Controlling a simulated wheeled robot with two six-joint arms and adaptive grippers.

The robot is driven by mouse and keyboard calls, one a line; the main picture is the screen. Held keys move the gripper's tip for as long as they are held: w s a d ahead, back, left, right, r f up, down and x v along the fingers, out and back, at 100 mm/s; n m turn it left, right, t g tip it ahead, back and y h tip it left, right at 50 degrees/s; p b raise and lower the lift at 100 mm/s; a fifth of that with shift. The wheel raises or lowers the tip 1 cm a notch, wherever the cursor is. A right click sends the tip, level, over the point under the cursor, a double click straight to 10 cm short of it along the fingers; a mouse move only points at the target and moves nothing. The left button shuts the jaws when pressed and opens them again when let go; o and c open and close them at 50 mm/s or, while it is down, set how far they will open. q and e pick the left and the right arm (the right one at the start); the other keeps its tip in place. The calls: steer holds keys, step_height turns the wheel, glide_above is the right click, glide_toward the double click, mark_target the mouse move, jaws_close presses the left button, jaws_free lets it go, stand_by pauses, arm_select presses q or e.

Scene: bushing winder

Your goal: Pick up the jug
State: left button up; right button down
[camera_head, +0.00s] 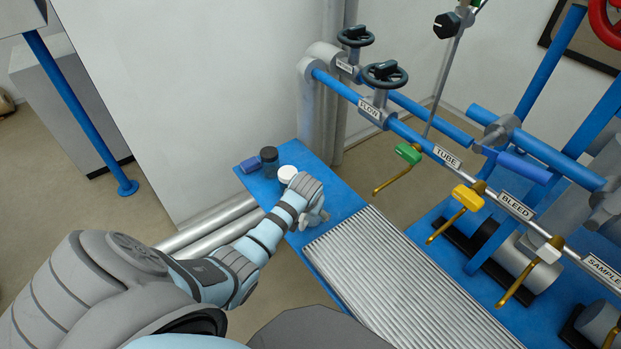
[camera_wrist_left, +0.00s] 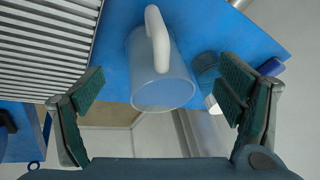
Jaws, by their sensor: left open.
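The jug (camera_wrist_left: 162,78) is a translucent cup with a thick white handle. In the left wrist view it stands on the blue tabletop, between the two fingers of my left gripper (camera_wrist_left: 160,92) and apart from both. My left gripper is open, with green pads, and holds nothing. In the head view my left gripper (camera_head: 314,218) is over the blue table and its hand hides most or all of the jug. My right gripper is not in view.
Beside the jug stand a dark jar (camera_head: 269,160), a white round-topped container (camera_head: 288,174) and a blue item (camera_head: 249,165). A ribbed metal grating (camera_head: 390,275) covers the nearer table. Valve handles, including a green one (camera_head: 408,154), hang from pipes at right.

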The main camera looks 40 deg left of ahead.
arm_select(q)
steer(key=b+x, duration=0.1)
steer(key=x, duration=0.3)
steer(key=shift+d+b, duration=0.1)
steer(key=shift+b, duration=0.25)
steer(key=shift+r, duration=0.1)
steer(key=shift+c, duration=0.2)
jaws_close()
